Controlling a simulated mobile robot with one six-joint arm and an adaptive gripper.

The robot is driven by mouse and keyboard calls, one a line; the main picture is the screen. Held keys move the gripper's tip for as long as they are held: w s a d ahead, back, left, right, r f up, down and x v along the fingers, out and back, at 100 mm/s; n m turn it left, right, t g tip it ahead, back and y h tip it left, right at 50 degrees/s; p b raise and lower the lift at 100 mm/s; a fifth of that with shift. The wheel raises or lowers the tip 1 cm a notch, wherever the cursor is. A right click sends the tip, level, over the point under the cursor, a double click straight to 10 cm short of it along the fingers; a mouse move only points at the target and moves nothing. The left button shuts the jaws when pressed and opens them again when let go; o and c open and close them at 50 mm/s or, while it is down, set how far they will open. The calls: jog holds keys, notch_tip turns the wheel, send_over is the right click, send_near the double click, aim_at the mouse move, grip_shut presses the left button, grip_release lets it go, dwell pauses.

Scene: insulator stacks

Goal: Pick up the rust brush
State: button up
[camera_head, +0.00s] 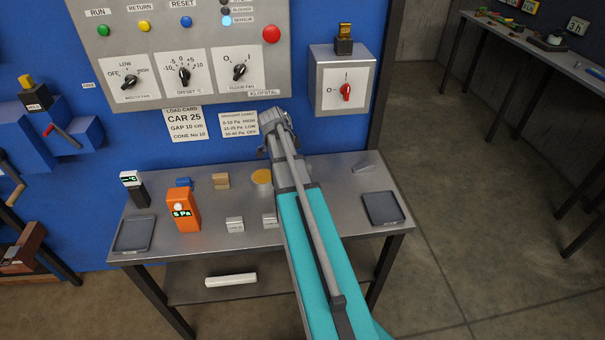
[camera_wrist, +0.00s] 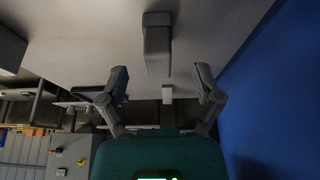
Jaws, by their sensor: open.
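I cannot make out the rust brush for certain. Small items on the metal table (camera_head: 330,172) include a tan block (camera_head: 221,181), a round yellow-brown piece (camera_head: 262,177) and a thin grey piece (camera_head: 363,168) at the back right. My gripper (camera_head: 274,128) is above the table's back edge by the blue wall, its fingertips partly hidden by my arm. In the wrist view my gripper (camera_wrist: 163,85) is open and empty, its two fingers wide apart. A grey block (camera_wrist: 157,45), which I cannot identify, shows beyond and between the fingers.
An orange meter (camera_head: 183,210) and a grey tray (camera_head: 133,235) stand at the left, with another tray (camera_head: 383,208) at the right. Pale blocks (camera_head: 235,224) lie near the front. The control panel (camera_head: 175,55) and switch box (camera_head: 343,80) are close to my gripper.

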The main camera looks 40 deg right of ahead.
jog(key=shift+s+d, duration=0.25)
jog(key=shift+d, duration=0.15)
jog(key=shift+f, duration=0.1)
jog(key=shift+b+x, duration=2.35)
jog(key=shift+x, duration=0.1)
grip_shut()
notch_tip(320, 180, up, 3)
jog(key=p, duration=0.3)
jog(key=s+a+r+p, duration=0.4)
jog(key=s+r+p, duration=0.6)
jog(key=s, duration=0.3)
jog(key=shift+s, duration=0.25)
